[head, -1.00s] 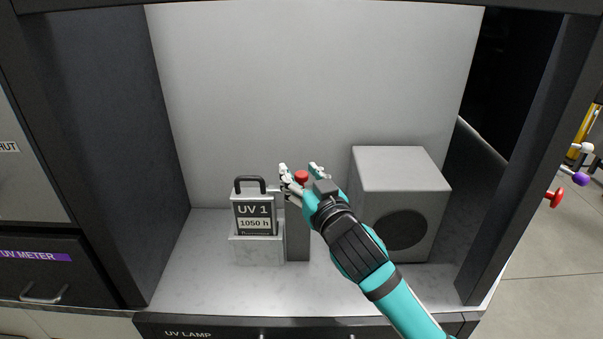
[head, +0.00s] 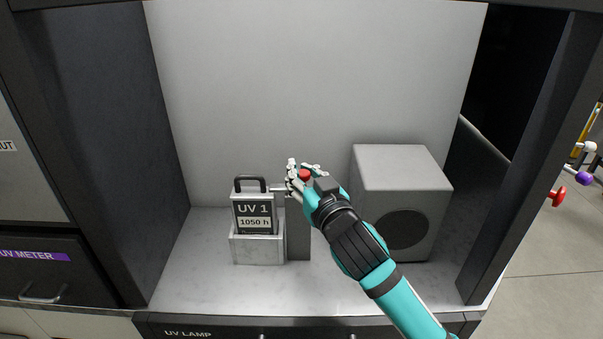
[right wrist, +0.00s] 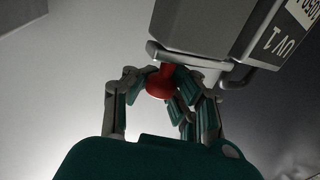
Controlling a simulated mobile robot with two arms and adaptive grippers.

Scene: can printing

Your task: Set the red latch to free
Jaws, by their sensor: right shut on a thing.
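The red latch knob (head: 304,174) sits at the top of a grey post (head: 298,240), right of the UV 1 lamp cassette (head: 254,214). My right gripper (head: 303,172) is shut on the red knob, its fingers on either side of it. In the right wrist view the red knob (right wrist: 161,82) shows between the fingertips (right wrist: 158,80), partly covered by them. A grey bar by the knob reaches toward the cassette (right wrist: 215,25). My left gripper is not in view.
The cassette stands in a pale holder (head: 258,250) on the bay floor. A grey box with a dark round opening (head: 405,180) stands close to the right of my forearm. Dark side walls (head: 100,130) bound the bay. The floor at the front left is clear.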

